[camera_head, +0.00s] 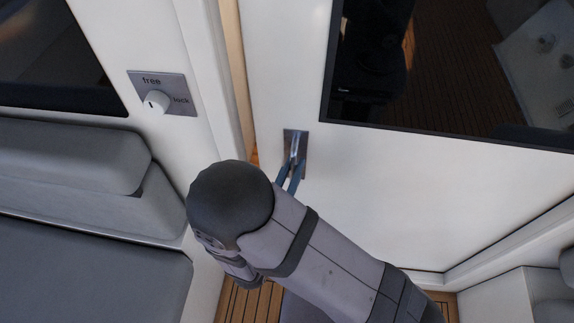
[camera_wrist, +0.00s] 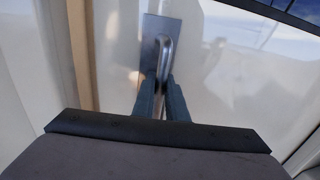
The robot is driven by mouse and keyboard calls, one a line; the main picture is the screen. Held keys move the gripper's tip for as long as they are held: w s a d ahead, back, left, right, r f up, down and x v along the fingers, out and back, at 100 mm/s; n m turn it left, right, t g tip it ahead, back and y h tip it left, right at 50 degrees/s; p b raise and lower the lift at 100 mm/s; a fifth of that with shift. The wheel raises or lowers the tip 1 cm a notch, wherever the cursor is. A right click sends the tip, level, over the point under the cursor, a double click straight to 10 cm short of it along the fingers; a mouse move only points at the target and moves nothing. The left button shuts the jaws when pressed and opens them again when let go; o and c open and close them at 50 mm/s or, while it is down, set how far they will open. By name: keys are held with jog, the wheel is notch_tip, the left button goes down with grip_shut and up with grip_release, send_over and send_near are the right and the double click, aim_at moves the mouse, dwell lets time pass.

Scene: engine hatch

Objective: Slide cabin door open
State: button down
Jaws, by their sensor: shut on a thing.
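The white cabin door (camera_head: 400,185) has a dark window (camera_head: 440,70) in its upper part. A metal handle (camera_head: 294,142) on a rectangular plate sits near the door's left edge. The handle also shows in the wrist view (camera_wrist: 166,55). My gripper (camera_head: 290,168) has its blue fingers shut on the handle, one on each side of it. The fingers show in the wrist view too (camera_wrist: 162,95). A narrow gap with a wood-coloured edge (camera_head: 234,60) shows between the door's left edge and the white frame (camera_head: 205,80). My arm hides the area below the handle.
A lock plate with a round white knob (camera_head: 157,101), marked "free" and "lock", is on the wall left of the door. Grey seat cushions (camera_head: 75,160) stand at the left. Wooden floor (camera_head: 250,305) shows below. A white ledge (camera_head: 510,235) is at the lower right.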

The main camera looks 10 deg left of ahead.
jog(key=shift+a, duration=0.1)
jog(key=c, duration=2)
grip_release()
jog(key=shift+c, duration=0.2)
jog(key=shift+s, duration=0.1)
jog(key=b+v, duration=0.2)
jog(key=v, duration=0.5)
jog(key=shift+s, duration=0.1)
